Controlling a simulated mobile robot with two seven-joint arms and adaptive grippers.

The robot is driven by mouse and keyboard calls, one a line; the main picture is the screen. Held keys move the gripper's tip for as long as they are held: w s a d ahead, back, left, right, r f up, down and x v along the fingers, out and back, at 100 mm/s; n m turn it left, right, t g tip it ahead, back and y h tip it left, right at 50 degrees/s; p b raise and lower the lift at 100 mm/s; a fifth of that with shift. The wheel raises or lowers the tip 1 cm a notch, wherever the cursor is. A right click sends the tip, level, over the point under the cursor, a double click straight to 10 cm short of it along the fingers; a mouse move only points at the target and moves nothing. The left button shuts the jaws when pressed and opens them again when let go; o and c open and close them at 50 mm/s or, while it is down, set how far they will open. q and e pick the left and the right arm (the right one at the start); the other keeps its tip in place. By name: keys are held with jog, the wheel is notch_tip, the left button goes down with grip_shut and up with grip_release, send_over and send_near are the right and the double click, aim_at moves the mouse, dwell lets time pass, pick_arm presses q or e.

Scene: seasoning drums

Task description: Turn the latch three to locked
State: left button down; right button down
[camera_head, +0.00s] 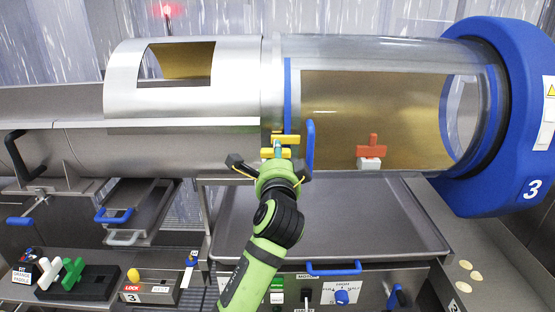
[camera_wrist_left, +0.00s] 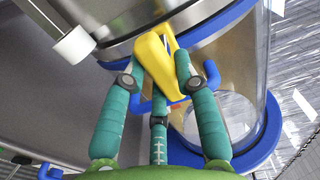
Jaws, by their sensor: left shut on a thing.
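A yellow latch handle (camera_head: 284,139) sits at the seam between the steel drum and the clear drum. My left gripper (camera_head: 275,160) reaches up to it from below and covers part of it. In the left wrist view, my left gripper's green fingers (camera_wrist_left: 160,85) are shut on the yellow latch handle (camera_wrist_left: 154,58), which stands tilted between them. The clear drum (camera_head: 390,100) ends in a blue ring marked 3 (camera_head: 532,190). The latch's lower part is hidden by the fingers. My right gripper is not in view.
A blue handle (camera_head: 310,145) is close to the right of the latch. A red T-handle (camera_head: 372,145) on a white block is farther right. Below lie a steel tray (camera_head: 350,235) and a LOCK/REST box marked 3 (camera_head: 150,290). Green and white handles (camera_head: 70,272) stand at lower left.

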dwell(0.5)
pick_arm(q)
jog(key=c, duration=0.9)
grip_release()
jog(key=shift+c, duration=0.2)
notch_tip(320, 180, up, 10)
jog(key=shift+s+f, duration=0.1)
jog(key=shift+f, duration=0.05)
jog(key=shift+r, duration=0.2)
